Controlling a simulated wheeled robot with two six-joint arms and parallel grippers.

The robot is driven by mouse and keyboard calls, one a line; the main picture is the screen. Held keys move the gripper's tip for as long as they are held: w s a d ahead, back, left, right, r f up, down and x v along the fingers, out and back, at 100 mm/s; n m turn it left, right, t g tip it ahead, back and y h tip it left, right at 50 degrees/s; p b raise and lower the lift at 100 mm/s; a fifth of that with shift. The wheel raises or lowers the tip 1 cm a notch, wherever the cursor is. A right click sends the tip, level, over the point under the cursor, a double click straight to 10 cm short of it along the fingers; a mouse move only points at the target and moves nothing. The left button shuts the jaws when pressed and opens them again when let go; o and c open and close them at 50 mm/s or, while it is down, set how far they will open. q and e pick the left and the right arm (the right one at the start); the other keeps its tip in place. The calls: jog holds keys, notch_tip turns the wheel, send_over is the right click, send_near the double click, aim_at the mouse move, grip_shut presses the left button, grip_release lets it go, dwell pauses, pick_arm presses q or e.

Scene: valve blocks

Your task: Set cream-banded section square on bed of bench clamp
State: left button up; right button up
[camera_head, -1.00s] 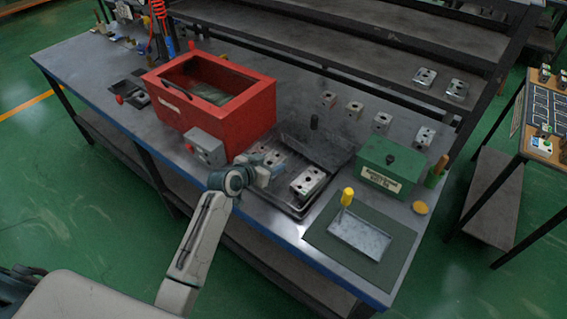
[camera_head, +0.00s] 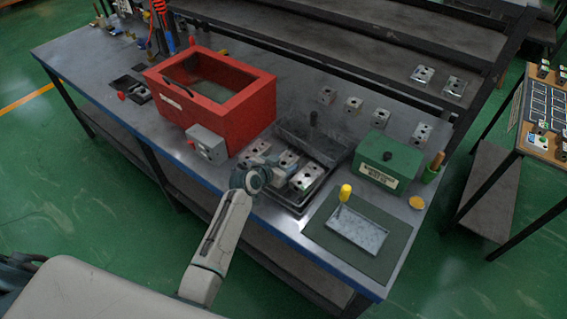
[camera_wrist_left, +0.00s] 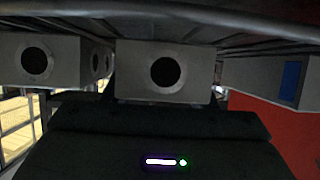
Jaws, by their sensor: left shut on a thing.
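Three grey metal valve sections sit in a dark ribbed tray (camera_head: 296,210): a left one (camera_head: 259,147), a middle one (camera_head: 287,161) and a right one (camera_head: 307,178). My left gripper (camera_head: 277,173) is at the tray's front, shut on the middle section. In the left wrist view the held section (camera_wrist_left: 165,70) shows a round dark hole, with a neighbour on each side. The section on the right there has a blue patch (camera_wrist_left: 291,81). I cannot make out a cream band. A dark fixture with a red knob (camera_head: 122,96), perhaps the bench clamp, is left of the red box.
The open red box (camera_head: 232,112) with a grey switch box (camera_head: 207,146) stands left of the tray. A green box (camera_head: 388,160) and a green mat (camera_head: 385,258) with a shallow metal tray (camera_head: 357,231) lie to the right. Several sections stand along the back.

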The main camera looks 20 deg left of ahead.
pick_arm(q)
jog(key=o, duration=1.3)
jog(key=shift+f, duration=0.1)
